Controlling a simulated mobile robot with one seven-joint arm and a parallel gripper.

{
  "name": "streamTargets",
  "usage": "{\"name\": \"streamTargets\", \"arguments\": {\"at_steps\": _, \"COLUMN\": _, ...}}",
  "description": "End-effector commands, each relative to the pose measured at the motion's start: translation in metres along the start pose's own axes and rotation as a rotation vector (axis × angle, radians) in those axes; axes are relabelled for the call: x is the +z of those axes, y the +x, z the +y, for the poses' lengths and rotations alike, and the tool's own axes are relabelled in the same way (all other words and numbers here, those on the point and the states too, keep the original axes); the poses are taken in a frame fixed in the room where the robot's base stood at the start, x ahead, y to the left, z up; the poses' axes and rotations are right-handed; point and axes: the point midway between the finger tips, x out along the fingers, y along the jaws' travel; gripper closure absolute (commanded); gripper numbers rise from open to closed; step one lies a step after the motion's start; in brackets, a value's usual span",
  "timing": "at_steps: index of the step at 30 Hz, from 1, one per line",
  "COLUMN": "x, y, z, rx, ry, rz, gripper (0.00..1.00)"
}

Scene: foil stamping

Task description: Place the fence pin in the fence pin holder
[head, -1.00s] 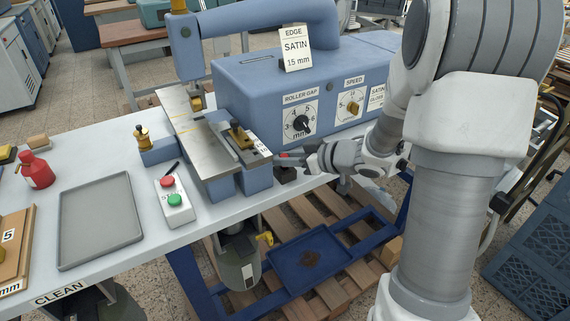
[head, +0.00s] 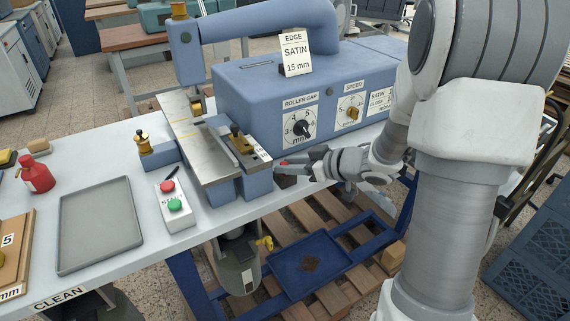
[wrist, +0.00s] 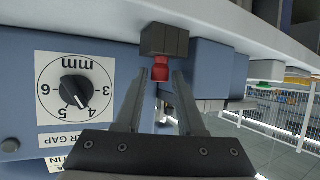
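A small red knob-like piece, apparently the fence pin (wrist: 162,71), lies between my fingertips in the wrist view, against a dark block (wrist: 164,40) that may be its holder. Whether it sits in the block or only touches it, I cannot tell. My gripper (wrist: 163,76) has its fingers apart, one on each side of the red piece, with little gap. In the head view my gripper (head: 291,166) is at the right end of the machine's front bed, with a speck of red (head: 284,162) at its tips.
The blue machine (head: 270,85) with dials stands just behind my gripper. The steel bed with a brass clamp (head: 240,141) is close on its left. A start/stop box (head: 174,208) and a grey tray (head: 100,225) lie further left. A blue lower tray (head: 310,260) is below.

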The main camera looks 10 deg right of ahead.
Motion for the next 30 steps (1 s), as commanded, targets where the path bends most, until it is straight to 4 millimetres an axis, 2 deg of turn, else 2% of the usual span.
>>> {"name": "streamTargets", "arguments": {"at_steps": 3, "x": -0.003, "y": -0.028, "z": 0.002, "rx": 0.006, "ry": 0.002, "rz": 0.0, "gripper": 0.62}}
{"name": "streamTargets", "arguments": {"at_steps": 9, "x": -0.003, "y": -0.071, "z": 0.001, "rx": 0.005, "ry": 0.002, "rz": 0.0, "gripper": 0.62}}
{"name": "streamTargets", "arguments": {"at_steps": 15, "x": -0.001, "y": -0.098, "z": 0.001, "rx": 0.003, "ry": 0.001, "rz": 0.0, "gripper": 0.62}}
{"name": "streamTargets", "arguments": {"at_steps": 20, "x": 0.0, "y": -0.105, "z": 0.0, "rx": 0.001, "ry": 0.002, "rz": -0.001, "gripper": 0.62}}
{"name": "streamTargets", "arguments": {"at_steps": 30, "x": 0.0, "y": -0.105, "z": 0.0, "rx": 0.001, "ry": 0.001, "rz": -0.001, "gripper": 0.62}}
